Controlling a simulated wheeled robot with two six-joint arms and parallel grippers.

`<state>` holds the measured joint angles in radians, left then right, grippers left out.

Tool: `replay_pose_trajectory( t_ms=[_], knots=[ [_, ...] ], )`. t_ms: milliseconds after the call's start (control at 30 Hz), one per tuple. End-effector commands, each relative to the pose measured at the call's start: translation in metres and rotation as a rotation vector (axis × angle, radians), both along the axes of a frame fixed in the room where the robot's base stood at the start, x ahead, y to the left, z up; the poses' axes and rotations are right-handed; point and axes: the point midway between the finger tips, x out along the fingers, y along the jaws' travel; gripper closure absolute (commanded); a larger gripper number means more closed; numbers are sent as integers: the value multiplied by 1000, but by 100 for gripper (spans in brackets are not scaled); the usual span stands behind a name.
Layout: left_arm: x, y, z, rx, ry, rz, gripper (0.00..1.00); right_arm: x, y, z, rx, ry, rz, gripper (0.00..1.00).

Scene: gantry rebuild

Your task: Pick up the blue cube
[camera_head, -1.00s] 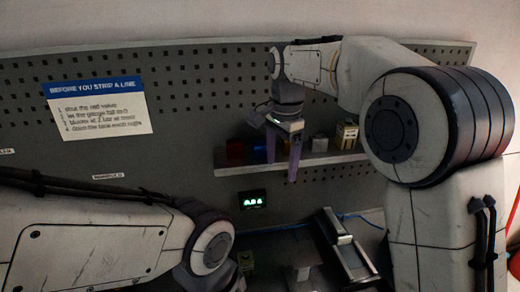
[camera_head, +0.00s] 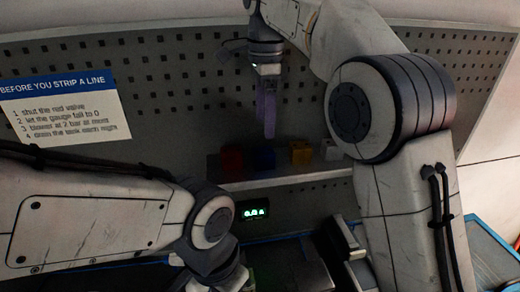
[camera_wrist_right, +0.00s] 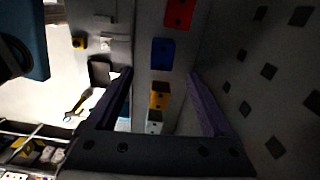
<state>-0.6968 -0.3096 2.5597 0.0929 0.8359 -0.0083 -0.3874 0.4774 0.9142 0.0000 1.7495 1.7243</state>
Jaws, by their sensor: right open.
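The blue cube (camera_head: 264,158) sits on a narrow wall shelf (camera_head: 285,178), between a red cube (camera_head: 232,160) and an orange block (camera_head: 301,152). In the right wrist view the blue cube (camera_wrist_right: 162,53) shows between and beyond the two purple fingertips, with clear space around it. My right gripper (camera_head: 267,132) is open and empty, its fingers pointing down just above the blue cube, seen nearly edge-on. The right gripper (camera_wrist_right: 160,74) has its fingers wide apart in its wrist view. My left arm reaches in at lower left; its jaws are out of the picture.
A white block (camera_head: 330,150) stands right of the orange one, near my right forearm. A perforated panel (camera_head: 180,100) rises behind the shelf, with a sign (camera_head: 60,110) on it. A small lit display (camera_head: 254,212) is below the shelf.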

Motion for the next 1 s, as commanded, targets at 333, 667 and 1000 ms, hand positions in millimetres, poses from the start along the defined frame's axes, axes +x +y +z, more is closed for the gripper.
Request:
replay_pose_trajectory(
  t_ms=[333,667,1000],
  knots=[
    [0,0,-6,0,0,0,66,-1,12,-44,-2,4,17,15],
    [0,0,4,0,0,0,66,0,11,-68,-2,5,17,15],
    [0,0,12,0,0,1,66,1,9,-103,0,1,15,15]
  ],
)
